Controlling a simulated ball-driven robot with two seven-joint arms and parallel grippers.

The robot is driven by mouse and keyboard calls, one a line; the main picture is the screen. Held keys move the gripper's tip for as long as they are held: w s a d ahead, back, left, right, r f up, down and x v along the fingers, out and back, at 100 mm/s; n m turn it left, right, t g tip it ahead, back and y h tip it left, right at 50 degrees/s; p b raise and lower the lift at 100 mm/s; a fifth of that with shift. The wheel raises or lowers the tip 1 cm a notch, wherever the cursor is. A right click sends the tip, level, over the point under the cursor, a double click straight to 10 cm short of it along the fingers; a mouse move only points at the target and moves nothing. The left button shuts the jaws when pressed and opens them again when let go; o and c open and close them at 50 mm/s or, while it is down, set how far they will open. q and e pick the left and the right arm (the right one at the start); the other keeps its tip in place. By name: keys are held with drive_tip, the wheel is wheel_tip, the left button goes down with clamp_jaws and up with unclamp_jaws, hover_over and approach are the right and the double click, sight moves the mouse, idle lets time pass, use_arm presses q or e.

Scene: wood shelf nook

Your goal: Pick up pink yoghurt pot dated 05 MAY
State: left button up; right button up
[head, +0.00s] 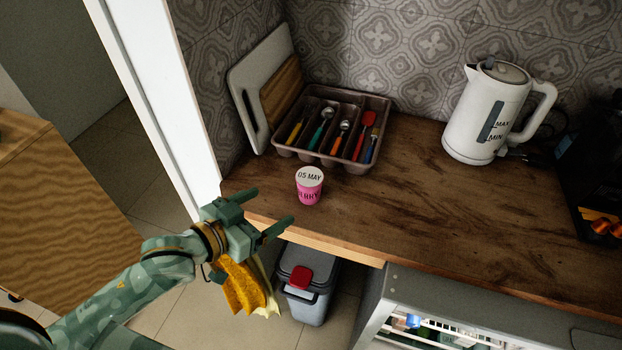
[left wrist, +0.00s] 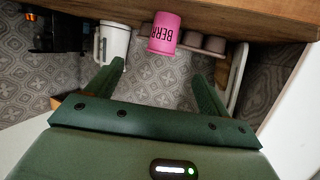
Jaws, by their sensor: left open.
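The pink yoghurt pot (head: 309,188) stands upright on the wooden counter near its front edge, its white lid reading 05 MAY. My left gripper (head: 272,209) is open and empty at the counter's front edge, to the left of the pot and apart from it. In the left wrist view the picture is upside down, and the pot (left wrist: 164,34) shows with the letters BERR, ahead of the two spread fingers (left wrist: 160,80). My right gripper is in neither view.
A brown cutlery tray (head: 338,153) with several utensils stands behind the pot, beside leaning boards (head: 262,85). A white kettle (head: 489,115) stands at the back right. A grey bin (head: 306,285) is below the counter edge. The counter right of the pot is clear.

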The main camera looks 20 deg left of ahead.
sight(309, 182)
use_arm(q)
drive_tip(key=b+x, duration=0.1)
drive_tip(key=x, duration=0.3)
drive_tip(key=b+x, duration=0.1)
drive_tip(key=x, duration=0.3)
drive_tip(key=shift+w+f, duration=0.35)
drive_tip(key=b+x, duration=0.2)
drive_tip(key=x, duration=0.3)
drive_tip(key=shift+w, duration=0.4)
drive_tip(key=shift+s+r, duration=0.1)
drive_tip(key=shift+r, duration=0.1)
drive_tip(key=c, duration=1.1)
